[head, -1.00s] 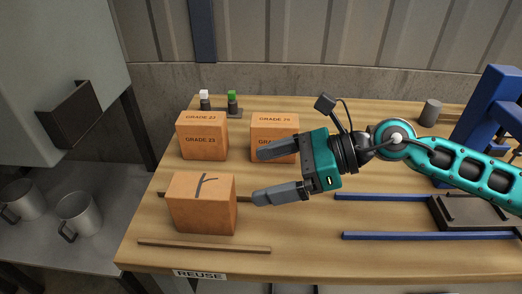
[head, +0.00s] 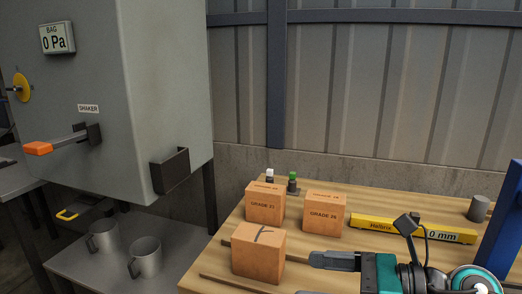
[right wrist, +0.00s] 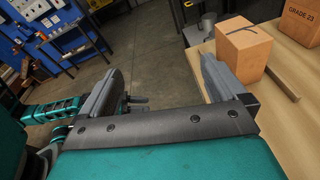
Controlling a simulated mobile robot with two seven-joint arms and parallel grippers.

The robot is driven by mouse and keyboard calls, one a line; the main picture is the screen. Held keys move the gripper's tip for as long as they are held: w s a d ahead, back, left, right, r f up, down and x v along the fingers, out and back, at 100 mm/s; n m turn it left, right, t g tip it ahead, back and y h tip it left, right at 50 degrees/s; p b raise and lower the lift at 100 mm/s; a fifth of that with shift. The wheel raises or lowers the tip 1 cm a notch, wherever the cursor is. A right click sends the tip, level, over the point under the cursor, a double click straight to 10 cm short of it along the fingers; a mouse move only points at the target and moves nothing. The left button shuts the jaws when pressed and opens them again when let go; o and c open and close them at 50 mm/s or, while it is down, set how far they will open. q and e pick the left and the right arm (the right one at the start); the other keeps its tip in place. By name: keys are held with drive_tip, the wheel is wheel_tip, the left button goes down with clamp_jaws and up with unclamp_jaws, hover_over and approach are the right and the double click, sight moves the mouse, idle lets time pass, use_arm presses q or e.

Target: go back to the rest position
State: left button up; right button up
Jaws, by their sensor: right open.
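My right gripper (head: 308,277) is at the bottom of the head view, over the bench, with its fingers toward the left. It is open and empty; its lower finger is mostly cut off by the frame edge. In the right wrist view its two fingers (right wrist: 155,88) are wide apart with nothing between them. A cardboard box with a dark mark (head: 258,253) stands left of the fingers, apart from them in the head view. The same marked box (right wrist: 243,50) shows beyond the right-hand finger in the wrist view. My left gripper cannot be made out.
Boxes marked Grade 23 (head: 265,204) and Grade 26 (head: 324,215) stand behind on the wooden bench (head: 230,262). A yellow gauge (head: 372,225) and grey cylinder (head: 479,208) are behind my right gripper. Two mugs (head: 145,257) sit on the left shelf under a grey cabinet (head: 120,130).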

drive_tip(key=w+d+r+m+t+h, duration=0.1)
drive_tip(key=w+r+m+t+h, duration=0.1)
drive_tip(key=m+t, duration=0.6)
drive_tip(key=w+d+r+m+t+h, duration=0.1)
drive_tip(key=w+d+r+m+t, duration=0.3)
drive_tip(key=m, duration=0.8)
drive_tip(key=s+d+f+m+h, duration=0.2)
drive_tip(key=d+f+m+h, duration=0.4)
drive_tip(key=f+m+h, duration=0.7)
drive_tip(key=s+f+m+g+y, duration=0.1)
drive_tip(key=s+f+m+g, duration=0.6)
drive_tip(key=s, duration=0.3)
drive_tip(key=s+f+m+g, duration=0.6)
drive_tip(key=s+f+g, duration=0.15)
drive_tip(key=s, duration=0.25)
use_arm(q)
drive_tip(key=shift+w+a+r+y+p, duration=0.2)
drive_tip(key=shift+a+r+p, duration=0.25)
drive_tip(key=shift+r+p, duration=0.6)
drive_tip(key=shift+w+a+r+y+p, duration=0.15)
drive_tip(key=shift+a+r+p, duration=0.35)
drive_tip(key=shift+p, duration=1.05)
use_arm(e)
drive_tip(key=w+a+f+t+y, duration=0.2)
drive_tip(key=w+f+t, duration=0.2)
drive_tip(key=w+t, duration=0.3)
drive_tip(key=shift+w+a+n+t, duration=0.15)
drive_tip(key=shift+w+n+t, duration=0.15)
drive_tip(key=shift+w+t, duration=0.15)
